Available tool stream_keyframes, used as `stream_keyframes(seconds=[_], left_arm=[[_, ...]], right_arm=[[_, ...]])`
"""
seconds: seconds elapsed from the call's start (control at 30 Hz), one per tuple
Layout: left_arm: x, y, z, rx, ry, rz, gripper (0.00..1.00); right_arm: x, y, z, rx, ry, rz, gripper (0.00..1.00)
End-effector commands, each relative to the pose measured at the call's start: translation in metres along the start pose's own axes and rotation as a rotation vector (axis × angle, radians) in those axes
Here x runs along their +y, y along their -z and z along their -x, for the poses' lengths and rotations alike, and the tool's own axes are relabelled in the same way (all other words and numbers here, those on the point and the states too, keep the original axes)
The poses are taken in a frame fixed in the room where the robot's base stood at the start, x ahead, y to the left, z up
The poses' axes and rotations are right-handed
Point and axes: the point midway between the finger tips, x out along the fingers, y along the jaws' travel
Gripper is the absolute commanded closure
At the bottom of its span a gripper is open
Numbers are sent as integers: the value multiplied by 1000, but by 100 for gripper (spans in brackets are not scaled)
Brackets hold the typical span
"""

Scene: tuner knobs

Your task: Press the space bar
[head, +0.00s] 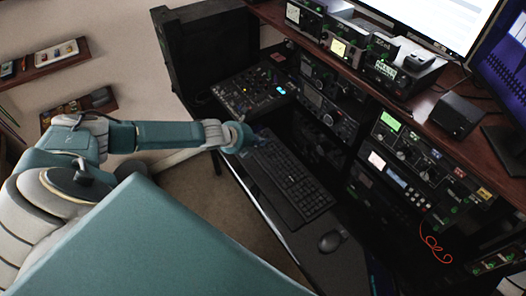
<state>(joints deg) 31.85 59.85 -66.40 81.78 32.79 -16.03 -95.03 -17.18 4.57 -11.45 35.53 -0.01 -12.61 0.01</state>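A black keyboard (288,182) lies on a dark shelf below the desk, running from upper left to lower right in the head view. Its separate keys are too small and dark for me to pick out the space bar for certain. My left arm reaches in from the left, and its wrist ends by the keyboard's upper left end. My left gripper (254,138) is small, dark and mostly hidden past the teal wrist. I cannot tell whether it touches the keys, or whether it is open or shut. My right gripper is not in view.
A mouse (331,241) lies right of the keyboard on the shelf. A mixer panel (253,89) stands just beyond my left wrist. Racks of radio gear (425,155) with knobs rise behind the keyboard. A red cable (434,245) hangs at the right. Carpet shows below my forearm.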

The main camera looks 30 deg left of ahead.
Motion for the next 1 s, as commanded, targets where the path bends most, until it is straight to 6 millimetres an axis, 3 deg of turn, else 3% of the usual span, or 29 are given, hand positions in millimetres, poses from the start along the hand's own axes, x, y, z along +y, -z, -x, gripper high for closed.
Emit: stream_keyframes(seconds=[0.03, 0.33, 0.6, 1.0], left_arm=[[6, 7, -9, 1, 0, 0, 100], [28, 29, -39, 1, 0, 0, 100], [36, 37, -51, 0, 2, 0, 100], [36, 37, -51, 0, 1, 0, 100]], right_arm=[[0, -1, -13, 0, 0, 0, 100], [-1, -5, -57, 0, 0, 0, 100], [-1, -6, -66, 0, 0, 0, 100], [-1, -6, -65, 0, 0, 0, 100]])
